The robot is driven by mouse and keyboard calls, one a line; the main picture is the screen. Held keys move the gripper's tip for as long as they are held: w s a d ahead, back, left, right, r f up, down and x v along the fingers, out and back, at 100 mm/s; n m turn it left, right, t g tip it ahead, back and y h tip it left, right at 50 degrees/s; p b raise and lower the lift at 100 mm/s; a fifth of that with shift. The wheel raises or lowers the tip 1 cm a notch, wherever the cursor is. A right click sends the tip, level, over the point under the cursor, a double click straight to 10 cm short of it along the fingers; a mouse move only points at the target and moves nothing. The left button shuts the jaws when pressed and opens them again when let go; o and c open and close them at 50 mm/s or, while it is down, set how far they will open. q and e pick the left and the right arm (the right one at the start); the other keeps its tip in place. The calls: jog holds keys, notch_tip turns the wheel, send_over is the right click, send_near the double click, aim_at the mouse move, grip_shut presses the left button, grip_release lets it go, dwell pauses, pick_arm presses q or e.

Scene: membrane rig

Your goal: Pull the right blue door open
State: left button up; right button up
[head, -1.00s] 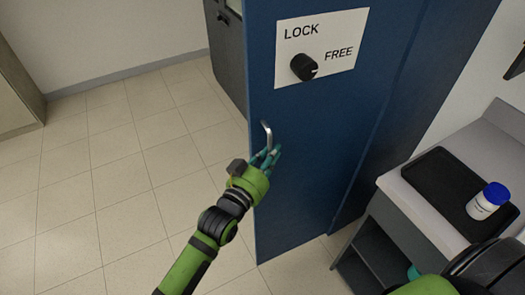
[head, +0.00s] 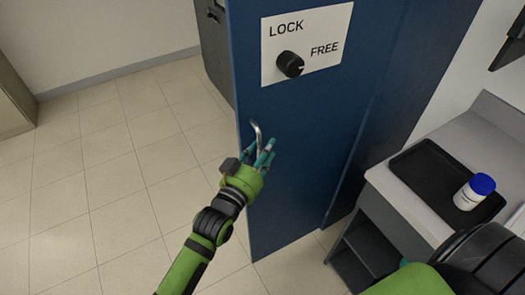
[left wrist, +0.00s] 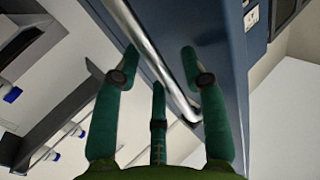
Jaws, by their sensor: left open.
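The blue door (head: 300,150) stands in the middle of the head view, with its left edge near the open floor. It carries a white LOCK/FREE plate (head: 328,28) with a black knob (head: 290,64). A silver handle (head: 258,138) sticks out near the door's left edge; it also shows in the left wrist view (left wrist: 160,60). My left gripper (head: 263,153) is at the handle with its teal fingers open. In the left wrist view the handle bar runs between the spread fingers (left wrist: 160,75); I cannot tell whether they touch it. My right gripper is not visible.
A grey bench (head: 420,215) with a black tray (head: 435,190) stands at the right. A white bottle with a blue cap (head: 474,192) is on the tray. The tiled floor (head: 110,170) left of the door is clear. A dark cabinet (head: 215,50) stands behind the door.

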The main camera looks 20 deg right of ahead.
pick_arm(q)
jog(key=v, duration=1.2)
